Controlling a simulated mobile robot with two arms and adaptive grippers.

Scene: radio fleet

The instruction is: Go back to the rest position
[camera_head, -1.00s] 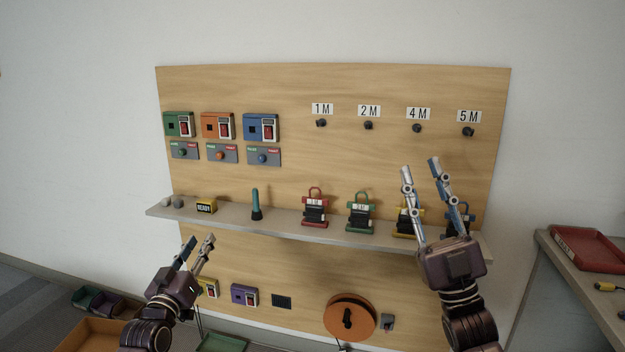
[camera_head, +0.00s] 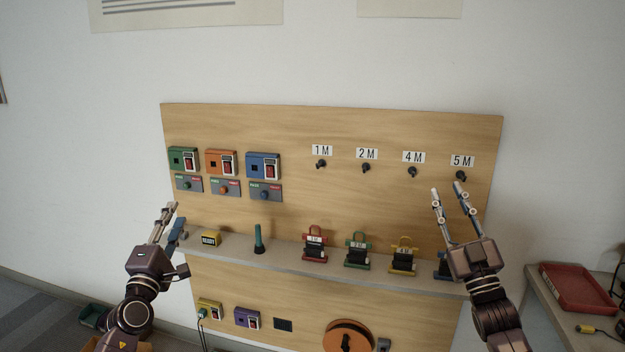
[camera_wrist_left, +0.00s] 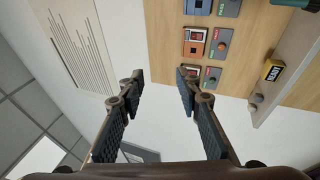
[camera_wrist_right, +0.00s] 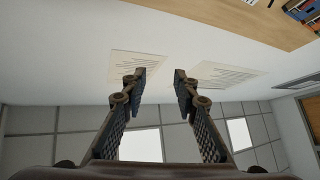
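My left gripper (camera_head: 170,224) is raised at the left edge of the wooden board, by the left end of the shelf. In the left wrist view its fingers (camera_wrist_left: 158,85) are spread with nothing between them. My right gripper (camera_head: 449,190) is raised in front of the board's right side, just below the 5M label. In the right wrist view its fingers (camera_wrist_right: 160,80) are spread and empty, facing the wall and ceiling. The right gripper partly hides the blue device (camera_head: 442,266) on the shelf.
The wooden board (camera_head: 300,205) carries coloured switch boxes, labelled pegs and a shelf (camera_head: 290,262). On the shelf stand red (camera_head: 314,245), green (camera_head: 357,251) and yellow (camera_head: 403,257) devices and a teal handheld (camera_head: 258,240). A red tray (camera_head: 577,288) sits on a side table at right.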

